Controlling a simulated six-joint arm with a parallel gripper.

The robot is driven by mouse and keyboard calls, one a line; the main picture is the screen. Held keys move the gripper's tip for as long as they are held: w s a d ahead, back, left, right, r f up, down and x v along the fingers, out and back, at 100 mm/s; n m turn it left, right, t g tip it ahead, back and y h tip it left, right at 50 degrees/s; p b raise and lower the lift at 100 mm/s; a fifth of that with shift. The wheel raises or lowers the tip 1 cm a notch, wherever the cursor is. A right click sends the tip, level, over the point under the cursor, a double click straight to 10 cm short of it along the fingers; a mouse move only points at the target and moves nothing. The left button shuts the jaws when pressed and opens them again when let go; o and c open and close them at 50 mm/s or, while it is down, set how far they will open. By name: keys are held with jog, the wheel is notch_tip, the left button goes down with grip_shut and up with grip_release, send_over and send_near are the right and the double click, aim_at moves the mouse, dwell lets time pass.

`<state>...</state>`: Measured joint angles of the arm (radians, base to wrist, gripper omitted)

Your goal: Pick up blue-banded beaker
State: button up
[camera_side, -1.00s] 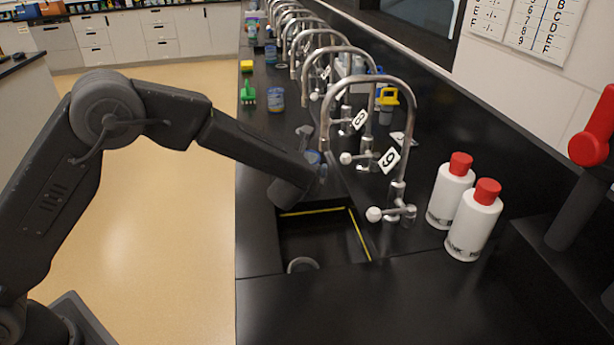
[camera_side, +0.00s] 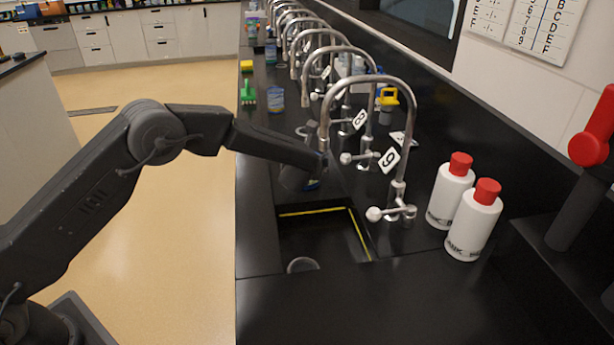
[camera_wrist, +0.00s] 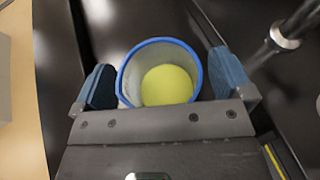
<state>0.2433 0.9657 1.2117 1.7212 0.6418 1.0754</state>
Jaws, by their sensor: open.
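The blue-banded beaker (camera_wrist: 163,72) shows in the wrist view as a clear cup with a blue rim and yellow-green contents. My gripper (camera_wrist: 166,80) is open, with one blue finger on each side of the beaker. Narrow gaps show between the fingers and its wall, so it is not gripped. In the side view my gripper (camera_side: 312,176) is tilted down over the bench, just beyond the sink and left of the nearest tap. There my gripper and wrist mostly hide the beaker, and small blue patches by the fingers are hard to tell apart.
A curved tap (camera_side: 325,115) marked 9 rises close right of my gripper, beside the sink (camera_side: 330,235). Two white bottles (camera_side: 473,222) with red caps stand right. A blue-labelled container (camera_side: 278,97) and green brush (camera_side: 248,94) stand farther back. The near bench is clear.

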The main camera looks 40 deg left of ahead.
jog(key=shift+c, duration=0.3)
jog(key=c, duration=1.2)
jog(key=shift+c, duration=0.3)
jog(key=shift+r, duration=0.15)
